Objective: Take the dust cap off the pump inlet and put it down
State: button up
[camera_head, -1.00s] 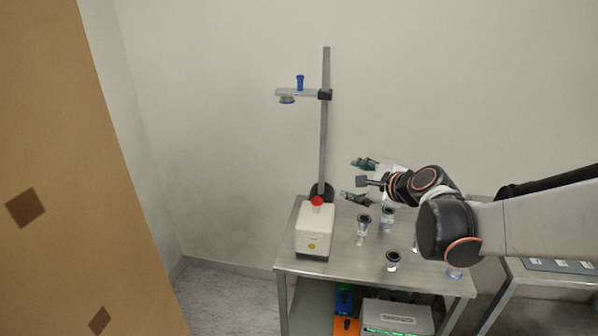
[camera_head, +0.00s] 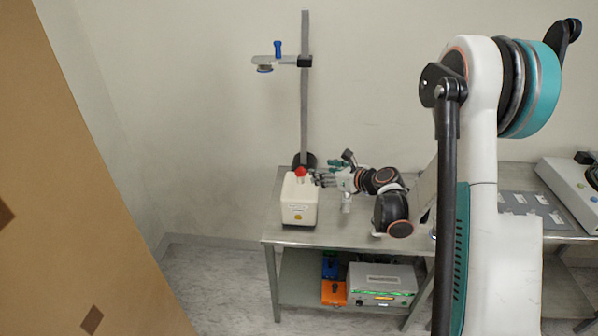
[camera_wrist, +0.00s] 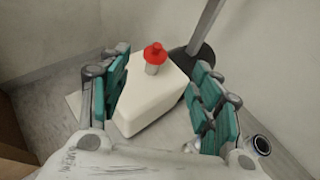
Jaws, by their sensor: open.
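The dust cap (camera_head: 301,171) is red and sits on top of the white pump (camera_head: 299,203), which stands at the left end of the steel table. In the wrist view the red cap (camera_wrist: 155,52) sits on a short grey inlet (camera_wrist: 153,68) above the pump body (camera_wrist: 150,103). My gripper (camera_head: 329,174) is just right of the cap in the head view. In the wrist view its teal-padded fingers (camera_wrist: 158,95) are spread apart, with the pump and the cap showing between them. The gripper holds nothing.
A tall stand (camera_head: 304,90) rises behind the pump, with a side clamp (camera_head: 278,60) high up. A glass piece with a dark rim (camera_wrist: 261,145) is at the lower right of the wrist view. A grey box (camera_head: 382,283) and an orange-blue item (camera_head: 333,292) sit on the lower shelf.

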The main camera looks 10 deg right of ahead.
aim_at(301, 168)
jog(key=b+x, duration=0.1)
jog(key=x, duration=0.6)
jog(key=shift+w+a+f+b, duration=0.15)
jog(key=shift+w+f+b, duration=0.1)
jog(key=shift+b, duration=0.1)
jog(key=b+x, duration=0.2)
jog(key=x, duration=0.3)
jog(key=shift+a+f, duration=0.1)
jog(key=shift+a, duration=0.05)
jog(key=shift+s, duration=0.1)
jog(key=c, duration=0.7)
